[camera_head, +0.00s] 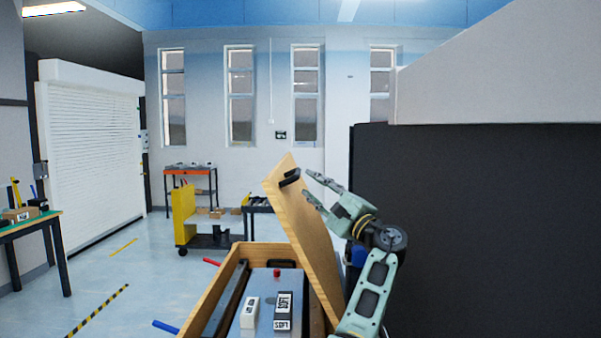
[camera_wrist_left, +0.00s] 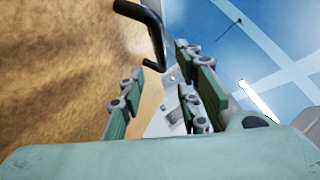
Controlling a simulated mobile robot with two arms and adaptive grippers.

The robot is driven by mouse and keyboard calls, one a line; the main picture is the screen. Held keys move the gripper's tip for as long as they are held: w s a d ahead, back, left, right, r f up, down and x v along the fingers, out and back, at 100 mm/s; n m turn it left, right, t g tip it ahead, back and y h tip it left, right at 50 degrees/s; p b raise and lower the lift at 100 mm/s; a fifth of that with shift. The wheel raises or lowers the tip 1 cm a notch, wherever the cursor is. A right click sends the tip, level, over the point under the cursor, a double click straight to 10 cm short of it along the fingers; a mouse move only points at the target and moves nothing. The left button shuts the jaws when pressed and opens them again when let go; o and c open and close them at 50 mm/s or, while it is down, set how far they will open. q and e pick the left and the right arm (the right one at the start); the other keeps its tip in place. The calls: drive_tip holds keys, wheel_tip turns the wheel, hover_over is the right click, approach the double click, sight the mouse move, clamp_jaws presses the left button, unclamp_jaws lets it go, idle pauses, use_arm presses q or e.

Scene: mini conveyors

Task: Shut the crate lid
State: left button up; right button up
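The wooden crate (camera_head: 218,293) stands low at the bottom centre of the head view. Its lid (camera_head: 312,232) is raised along the right side, tilted and open. A black handle (camera_head: 290,178) sits near the lid's top edge. In the left wrist view, the lid's wood (camera_wrist_left: 60,60) fills the left side, and the handle (camera_wrist_left: 152,30) is at the top. My left gripper (camera_head: 307,183) is open just right of the handle, its fingers spread. In the left wrist view the gripper (camera_wrist_left: 160,90) also shows a gap between its fingers. I cannot tell whether it touches the handle. My right gripper is not in view.
Inside the crate, a grey surface (camera_head: 262,300) bears small boxes (camera_head: 284,303) and a red knob (camera_head: 277,272). A large dark block (camera_head: 470,230) fills the right. A yellow cart (camera_head: 184,214) and an orange table (camera_head: 191,172) stand behind. Floor at left is mostly clear.

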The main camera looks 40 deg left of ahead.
sight(298, 170)
use_arm(q)
drive_tip(key=x, duration=0.2)
drive_tip(key=p+x, duration=0.1)
drive_tip(key=x, duration=0.1)
drive_tip(key=p+x, duration=0.1)
drive_tip(key=x, duration=0.1)
drive_tip(key=shift+s+a+r, duration=0.1)
drive_tip(key=shift+a+r, duration=0.15)
drive_tip(key=shift+r, duration=0.15)
drive_tip(key=shift+w+a+p, duration=0.2)
drive_tip(key=shift+a+p, duration=0.2)
drive_tip(key=shift+a, duration=0.15)
drive_tip(key=shift+r, duration=0.1)
drive_tip(key=shift+c, duration=0.5)
clamp_jaws()
